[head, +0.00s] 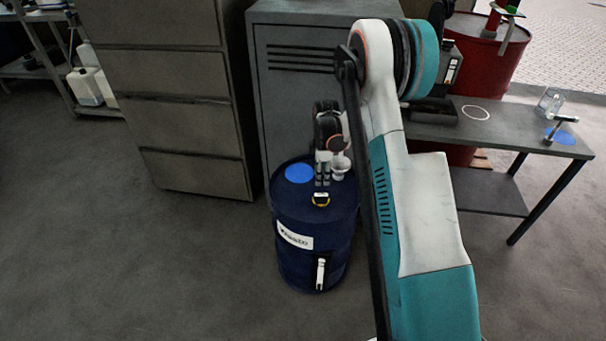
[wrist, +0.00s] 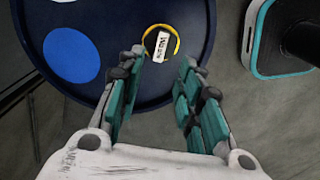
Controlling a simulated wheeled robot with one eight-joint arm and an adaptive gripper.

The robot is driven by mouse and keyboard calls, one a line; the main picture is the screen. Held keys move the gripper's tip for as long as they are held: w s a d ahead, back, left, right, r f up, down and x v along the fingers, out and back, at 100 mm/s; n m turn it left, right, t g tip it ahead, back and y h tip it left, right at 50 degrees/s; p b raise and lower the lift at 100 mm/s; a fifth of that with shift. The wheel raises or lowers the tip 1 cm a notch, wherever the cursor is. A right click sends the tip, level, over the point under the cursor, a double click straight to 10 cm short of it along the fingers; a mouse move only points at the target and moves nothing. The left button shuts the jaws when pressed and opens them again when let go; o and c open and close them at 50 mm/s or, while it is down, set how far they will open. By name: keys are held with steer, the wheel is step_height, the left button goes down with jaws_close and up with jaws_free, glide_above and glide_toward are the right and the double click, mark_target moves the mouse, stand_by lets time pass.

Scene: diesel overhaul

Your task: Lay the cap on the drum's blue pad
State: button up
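The dark blue drum (head: 315,232) stands upright on the floor in front of the grey cabinets. The round blue pad (head: 299,173) lies on its lid at the left; it also shows in the wrist view (wrist: 71,55). The cap (head: 320,200), yellow-rimmed with a white label, lies on the lid near the front edge, apart from the pad. In the wrist view, the cap (wrist: 161,43) sits just beyond my fingertips. My gripper (wrist: 163,64) is open and empty, its fingers spread. In the head view, my gripper (head: 322,182) is over the lid, close behind the cap.
A grey cabinet (head: 275,60) and drawers (head: 185,120) stand behind the drum. At right, a table (head: 500,135) holds a glass jar (head: 549,100), a white ring (head: 476,112) and another blue pad (head: 565,138) beside a small tool. The floor at left is clear.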

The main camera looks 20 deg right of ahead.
mark_target(321, 194)
steer(key=shift+f+b, duration=2.7)
steer(key=shift+f, duration=1.9)
jaws_close()
